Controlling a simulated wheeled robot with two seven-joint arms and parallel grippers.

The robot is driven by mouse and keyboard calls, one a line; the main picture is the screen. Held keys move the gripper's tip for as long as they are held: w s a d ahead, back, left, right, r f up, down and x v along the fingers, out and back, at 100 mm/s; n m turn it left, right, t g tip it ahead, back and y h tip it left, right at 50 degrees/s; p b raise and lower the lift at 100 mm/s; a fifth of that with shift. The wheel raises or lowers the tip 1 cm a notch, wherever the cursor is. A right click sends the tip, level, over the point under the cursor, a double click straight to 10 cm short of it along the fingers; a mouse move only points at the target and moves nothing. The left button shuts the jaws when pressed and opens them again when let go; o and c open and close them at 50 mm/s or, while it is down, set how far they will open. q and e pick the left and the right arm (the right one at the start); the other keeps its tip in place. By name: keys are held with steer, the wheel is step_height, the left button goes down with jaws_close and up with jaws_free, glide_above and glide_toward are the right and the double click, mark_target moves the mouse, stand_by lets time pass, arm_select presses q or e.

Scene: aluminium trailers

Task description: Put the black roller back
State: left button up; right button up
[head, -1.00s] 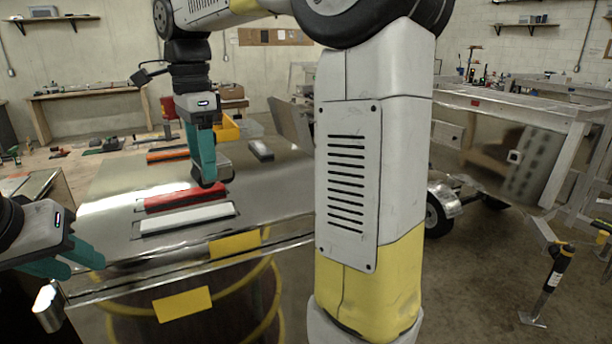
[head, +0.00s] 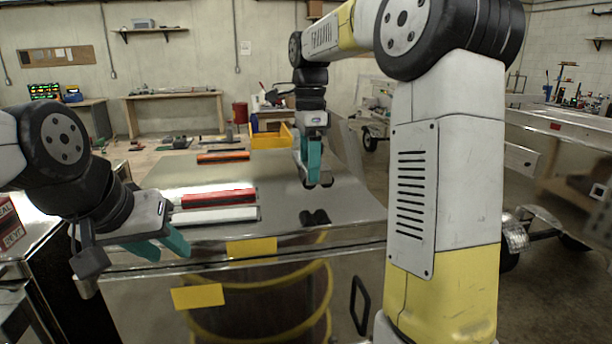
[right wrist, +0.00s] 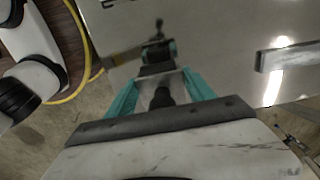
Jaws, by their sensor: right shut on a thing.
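My right gripper (head: 316,182) is above the shiny metal tabletop (head: 285,200), its teal fingers pointing down. It also shows in the right wrist view (right wrist: 160,78), where its fingers close around a dark piece, apparently the black roller (right wrist: 162,97). Most of the roller is hidden by the fingers. A dark reflection lies on the tabletop below the fingertips, with a gap between. My left gripper (head: 165,247) is at the near left edge of the table, its teal fingers apart and empty.
A red bar (head: 218,198), a white bar (head: 215,214) and an orange bar (head: 223,156) lie on the left of the tabletop. A grey bar (right wrist: 287,58) shows in the right wrist view. A yellow bin (head: 270,135) stands behind. The tabletop's right part is clear.

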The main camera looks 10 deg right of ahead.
steer(key=shift+w+d+f, duration=0.15)
steer(key=shift+w+d, duration=0.8)
steer(key=shift+w, duration=0.2)
steer(key=shift+f, duration=1.7)
steer(key=shift+f, duration=0.15)
steer(key=shift+s+f, duration=0.1)
steer(key=shift+f, duration=0.45)
jaws_close()
steer(key=o, duration=1.5)
jaws_free()
steer(key=shift+f, duration=0.1)
steer(key=shift+o, duration=0.4)
steer(key=shift+r, duration=0.2)
